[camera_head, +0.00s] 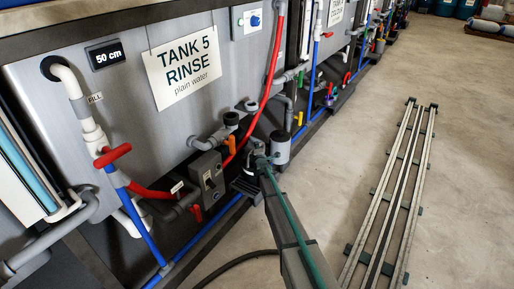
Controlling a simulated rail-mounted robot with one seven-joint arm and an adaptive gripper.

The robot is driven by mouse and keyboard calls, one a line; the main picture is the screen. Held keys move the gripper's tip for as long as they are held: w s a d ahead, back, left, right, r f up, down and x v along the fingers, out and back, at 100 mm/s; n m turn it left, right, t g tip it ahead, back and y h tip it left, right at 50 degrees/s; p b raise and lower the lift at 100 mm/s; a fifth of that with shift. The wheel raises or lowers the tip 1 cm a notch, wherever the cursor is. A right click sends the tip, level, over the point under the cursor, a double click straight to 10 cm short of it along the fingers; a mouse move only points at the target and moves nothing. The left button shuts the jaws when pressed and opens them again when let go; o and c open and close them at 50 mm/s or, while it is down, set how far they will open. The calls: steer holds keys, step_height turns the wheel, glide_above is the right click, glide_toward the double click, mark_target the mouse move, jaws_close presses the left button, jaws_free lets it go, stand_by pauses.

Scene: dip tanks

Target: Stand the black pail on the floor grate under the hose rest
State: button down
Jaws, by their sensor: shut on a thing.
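My gripper (254,158) is low beside the tank front, at the end of my arm, which reaches up from the bottom of the view. It is shut, and a small dark pail-like thing (247,187) shows just below and left of it. I take this for the black pail; its rim and handle are too small and too covered by my arm to make out. A red hose (272,75) hangs down the tank front and ends near an orange piece (231,145), possibly the hose rest. I cannot make out the floor grate.
Grey pipes, a grey cylinder (281,149) and a grey switch box (208,179) crowd close around my gripper. A red-handled valve (113,155) and blue pipes run along the tank (130,95). Long parallel rails (392,200) lie on the floor at right, with bare floor between.

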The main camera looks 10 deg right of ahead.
steer(key=shift+f, duration=0.1)
steer(key=c, duration=1)
jaws_free()
steer(key=shift+s, duration=0.15)
